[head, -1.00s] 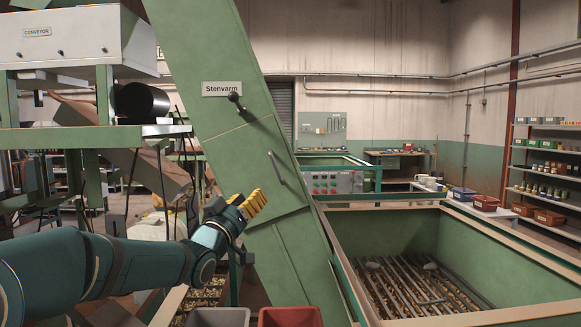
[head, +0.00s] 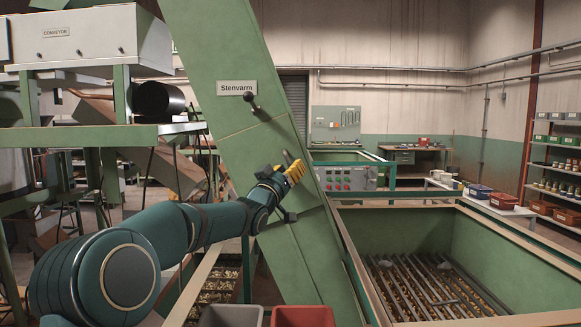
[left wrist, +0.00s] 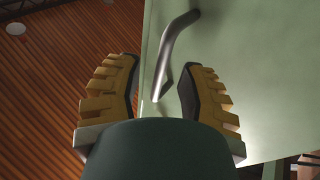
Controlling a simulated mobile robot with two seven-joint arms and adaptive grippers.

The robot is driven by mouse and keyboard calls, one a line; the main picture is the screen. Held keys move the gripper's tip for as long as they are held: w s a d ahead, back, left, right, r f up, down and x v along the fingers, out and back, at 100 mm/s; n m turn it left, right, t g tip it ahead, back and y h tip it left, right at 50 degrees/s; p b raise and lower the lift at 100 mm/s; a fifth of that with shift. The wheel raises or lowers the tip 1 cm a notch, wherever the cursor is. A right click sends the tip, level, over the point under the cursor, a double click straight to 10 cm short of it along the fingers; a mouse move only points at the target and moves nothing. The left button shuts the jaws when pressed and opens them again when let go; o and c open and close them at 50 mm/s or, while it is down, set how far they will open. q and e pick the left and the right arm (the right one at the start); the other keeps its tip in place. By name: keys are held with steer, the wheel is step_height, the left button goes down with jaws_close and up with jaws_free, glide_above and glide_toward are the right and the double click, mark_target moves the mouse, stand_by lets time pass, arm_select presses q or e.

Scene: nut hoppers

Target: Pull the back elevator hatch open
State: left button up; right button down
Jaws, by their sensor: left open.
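The elevator hatch (head: 250,155) is a flat green panel in the sloping green elevator casing, under a "Stenvarm" sign (head: 237,88). It looks closed. Its grey bar handle (head: 287,157) is mostly hidden behind my left gripper (head: 291,174) in the head view. In the left wrist view the handle (left wrist: 176,42) runs down between the open yellow-padded fingers of the gripper (left wrist: 160,85), nearer the right finger. The hatch (left wrist: 245,65) fills the right side there. I cannot tell whether a finger touches the handle. My right gripper is not in view.
A dark lever (head: 252,103) sits above the hatch. A green-walled pit with bars (head: 400,238) lies to the right, with a control panel (head: 346,178) behind it. Grey (head: 231,316) and red bins (head: 303,317) stand at the bottom. A conveyor unit (head: 85,45) is at upper left.

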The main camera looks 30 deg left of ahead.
arm_select(q)
steer(key=shift+w+r, duration=0.15)
steer(key=shift+w, duration=0.2)
jaws_close()
steer(key=shift+s, duration=0.1)
